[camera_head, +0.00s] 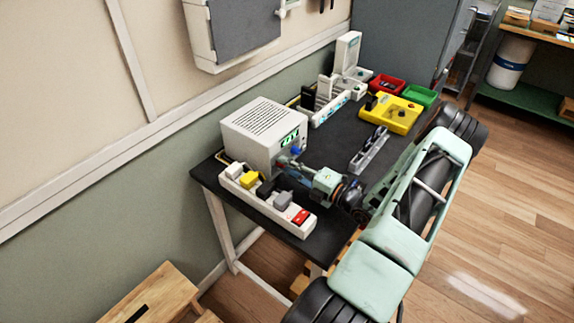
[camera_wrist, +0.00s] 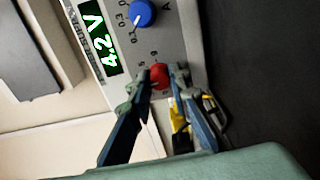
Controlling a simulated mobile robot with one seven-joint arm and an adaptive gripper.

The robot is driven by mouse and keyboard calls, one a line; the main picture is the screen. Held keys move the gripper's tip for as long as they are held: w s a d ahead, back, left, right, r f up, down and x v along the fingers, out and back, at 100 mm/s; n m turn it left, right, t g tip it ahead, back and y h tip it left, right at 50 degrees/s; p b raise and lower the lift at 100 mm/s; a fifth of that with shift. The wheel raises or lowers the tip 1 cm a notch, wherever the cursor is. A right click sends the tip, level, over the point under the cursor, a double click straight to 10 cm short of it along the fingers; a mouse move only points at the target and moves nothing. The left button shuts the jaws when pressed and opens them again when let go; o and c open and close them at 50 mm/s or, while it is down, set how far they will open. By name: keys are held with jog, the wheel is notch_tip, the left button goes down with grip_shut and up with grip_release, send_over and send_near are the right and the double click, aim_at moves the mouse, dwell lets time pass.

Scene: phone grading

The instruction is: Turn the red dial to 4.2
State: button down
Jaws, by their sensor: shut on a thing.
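The red dial (camera_wrist: 159,76) sits on the grey front panel of a white power supply box (camera_head: 250,120). My gripper (camera_wrist: 161,82) is shut on the red dial, one finger on each side of it. The green-lit display (camera_wrist: 103,37) on the panel reads 4.2 V in the wrist view. A blue dial (camera_wrist: 142,13) with a white pointer sits beside the red one, apart from my fingers. In the head view my gripper (camera_head: 285,162) reaches the front of the box, and the red dial is hidden there.
A white power strip (camera_head: 260,203) with plugs and a red switch lies in front of the box on the dark table. A grey slotted holder (camera_head: 370,148), a yellow tray (camera_head: 392,112), and red (camera_head: 387,84) and green (camera_head: 419,95) bins stand farther back.

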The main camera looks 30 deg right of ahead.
dwell(0.4)
jog(key=c, duration=1.8)
grip_release()
jog(key=v, duration=1.2)
jog(key=shift+w+r, duration=0.1)
